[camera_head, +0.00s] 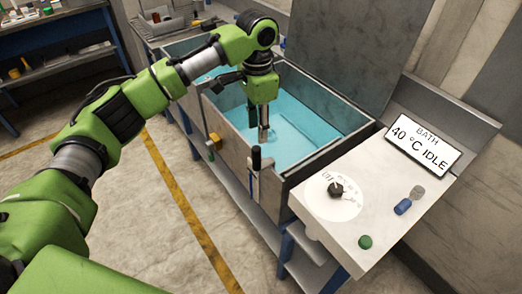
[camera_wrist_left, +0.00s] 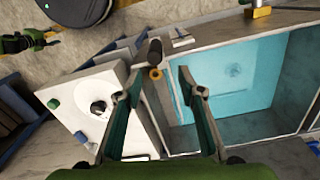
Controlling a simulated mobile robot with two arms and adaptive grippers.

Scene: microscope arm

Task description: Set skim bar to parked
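A black upright handle (camera_head: 256,159) stands at the near right corner of the bath (camera_head: 350,122), above a pale plate on the front wall. I cannot tell for sure that it is the skim bar. My left gripper (camera_head: 264,136) points down over the blue bath, behind the handle in the head view. Its fingers (camera_wrist_left: 157,75) are spread apart with nothing between them.
A control panel (camera_head: 385,190) with a black dial (camera_head: 336,189), a green button (camera_head: 365,241) and a blue-ended toggle (camera_head: 403,207) adjoins the bath. The sign (camera_head: 424,145) reads "BATH 40 °C IDLE". A brass block (camera_head: 214,142) sits on the front wall. Floor in front is clear.

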